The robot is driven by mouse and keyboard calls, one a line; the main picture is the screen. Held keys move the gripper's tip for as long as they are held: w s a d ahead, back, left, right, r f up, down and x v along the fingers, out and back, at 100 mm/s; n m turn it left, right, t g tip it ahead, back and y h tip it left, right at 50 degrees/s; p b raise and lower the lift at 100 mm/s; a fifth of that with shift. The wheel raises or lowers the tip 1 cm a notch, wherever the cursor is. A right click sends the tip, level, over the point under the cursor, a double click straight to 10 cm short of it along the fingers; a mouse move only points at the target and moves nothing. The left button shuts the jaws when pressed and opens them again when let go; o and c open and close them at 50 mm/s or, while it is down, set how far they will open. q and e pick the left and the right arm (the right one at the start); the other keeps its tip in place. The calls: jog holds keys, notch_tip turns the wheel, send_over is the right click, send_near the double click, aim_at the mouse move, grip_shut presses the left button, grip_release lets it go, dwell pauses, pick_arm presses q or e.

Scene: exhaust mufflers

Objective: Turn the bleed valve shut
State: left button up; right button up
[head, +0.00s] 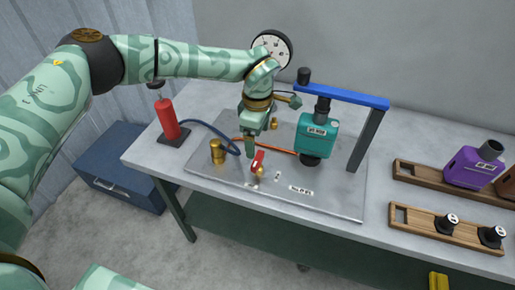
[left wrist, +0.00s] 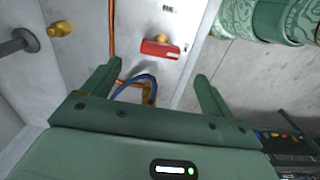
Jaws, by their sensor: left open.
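The bleed valve's red handle (head: 258,162) stands near the front of the grey metal plate (head: 330,200) on the bench. In the left wrist view the red handle (left wrist: 160,49) lies crosswise just beyond the fingertips, roughly centred between them. My left gripper (head: 250,152) points down at the plate, right beside the handle in the head view. Its two fingers are apart and empty in the left wrist view (left wrist: 156,71). The handle seems clear of both fingers. The valve body is mostly hidden under the handle. My right gripper is not in view.
A teal canister (head: 314,133) hangs under a blue bar (head: 340,94) to the right. A brass fitting (head: 217,152), blue hose (head: 212,132) and red pump (head: 167,118) stand left. Wooden racks (head: 430,226) lie right.

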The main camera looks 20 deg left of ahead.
pick_arm(q)
notch_tip(320, 180, up, 8)
jog(key=shift+p, duration=0.3)
